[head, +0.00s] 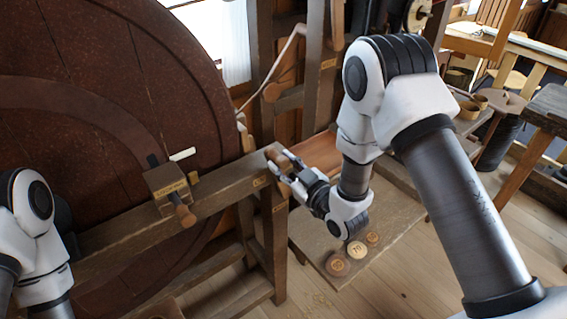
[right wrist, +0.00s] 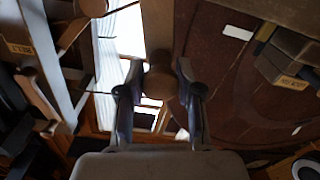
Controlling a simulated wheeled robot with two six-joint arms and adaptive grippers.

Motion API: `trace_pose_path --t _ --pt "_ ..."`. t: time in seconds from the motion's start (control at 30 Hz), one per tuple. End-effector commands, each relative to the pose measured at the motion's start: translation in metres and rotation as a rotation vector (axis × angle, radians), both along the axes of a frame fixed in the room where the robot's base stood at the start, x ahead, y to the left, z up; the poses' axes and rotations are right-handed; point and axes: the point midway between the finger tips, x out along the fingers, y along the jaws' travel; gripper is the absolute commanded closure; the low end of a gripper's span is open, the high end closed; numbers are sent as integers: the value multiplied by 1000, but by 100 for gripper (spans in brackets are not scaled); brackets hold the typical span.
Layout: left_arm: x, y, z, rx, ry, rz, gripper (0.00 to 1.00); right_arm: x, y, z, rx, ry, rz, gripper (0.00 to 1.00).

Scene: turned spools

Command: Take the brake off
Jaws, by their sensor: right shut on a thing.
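My right gripper (head: 283,168) is at the right end of a wooden beam (head: 225,192) in front of a large dark red-brown wheel (head: 60,60). It is shut on a round brown wooden knob (right wrist: 160,82), which sits between its two fingers in the right wrist view. A small plate (head: 260,181) marks the beam beside it; I cannot read it. No part is clearly readable as the brake. My left arm shows at the left edge, its gripper out of frame.
A low board (head: 390,222) holds several round wooden discs, one of them pale (head: 357,248). Upright posts and a pale curved strap (head: 280,62) stand behind the beam. A bench with small pots (head: 468,108) is at the right. Plank floor (head: 400,285) is open in front.

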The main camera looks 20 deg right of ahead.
Motion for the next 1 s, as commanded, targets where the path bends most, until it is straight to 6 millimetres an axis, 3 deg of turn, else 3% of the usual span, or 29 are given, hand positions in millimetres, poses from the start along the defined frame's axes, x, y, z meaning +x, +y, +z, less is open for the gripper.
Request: trace_pose_path --t 0.37,1.0 --pt "0 0 -4 0 0 0 15 8 -18 6 92 25 -2 100" --pt "0 0 -29 0 0 0 15 36 -96 2 476 160 -2 100"
